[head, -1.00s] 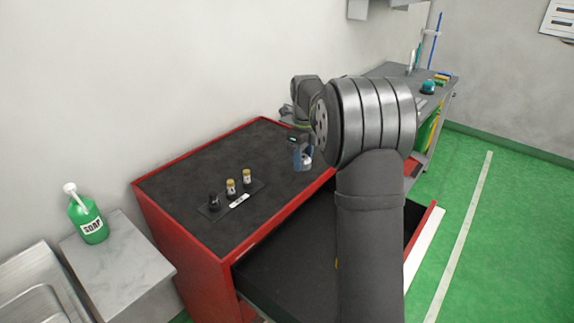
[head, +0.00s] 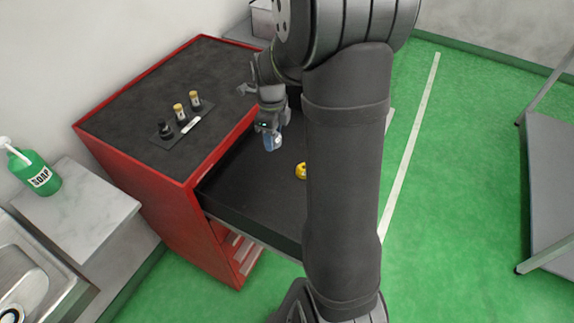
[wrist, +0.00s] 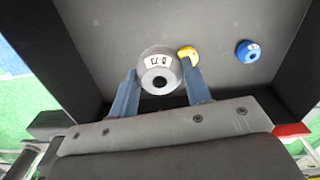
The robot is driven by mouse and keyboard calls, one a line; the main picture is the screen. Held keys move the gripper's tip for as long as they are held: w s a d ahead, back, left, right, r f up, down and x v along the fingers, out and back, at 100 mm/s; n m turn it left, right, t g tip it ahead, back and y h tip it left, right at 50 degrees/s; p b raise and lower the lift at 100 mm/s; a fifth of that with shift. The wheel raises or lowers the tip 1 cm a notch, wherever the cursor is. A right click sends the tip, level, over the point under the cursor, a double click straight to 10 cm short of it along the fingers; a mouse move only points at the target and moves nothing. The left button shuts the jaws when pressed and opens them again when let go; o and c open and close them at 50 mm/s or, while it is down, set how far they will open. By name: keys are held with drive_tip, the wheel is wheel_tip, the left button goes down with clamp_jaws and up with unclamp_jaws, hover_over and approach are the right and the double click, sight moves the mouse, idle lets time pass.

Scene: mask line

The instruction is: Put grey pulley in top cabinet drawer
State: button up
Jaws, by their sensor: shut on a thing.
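My gripper (head: 272,140) is over the open top drawer (head: 240,185) of the red cabinet (head: 165,205). Its blue fingers are shut on the grey pulley (wrist: 160,68), a round grey piece with a dark centre hole and a white label. In the wrist view the pulley sits between the fingertips, with the dark drawer floor (wrist: 115,20) behind it. The gap between pulley and floor is hard to judge. In the head view the pulley is small and partly hidden by the fingers.
A yellow pulley (wrist: 187,52) and a blue pulley (wrist: 248,51) lie in the drawer, right of the grey one. The yellow one also shows in the head view (head: 301,171). Small bottles (head: 180,113) stand on the cabinet top. The drawer's left part is clear.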

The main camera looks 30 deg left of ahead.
hover_over(282, 209)
wheel_tip(282, 209, down, 6)
drive_tip(key=shift+n, duration=0.3)
wheel_tip(282, 209, down, 5)
drive_tip(key=shift+r, duration=0.1)
drive_tip(key=shift+f, duration=2.75)
drive_tip(key=shift+f, duration=0.1)
drive_tip(key=o, duration=1)
wheel_tip(282, 209, up, 12)
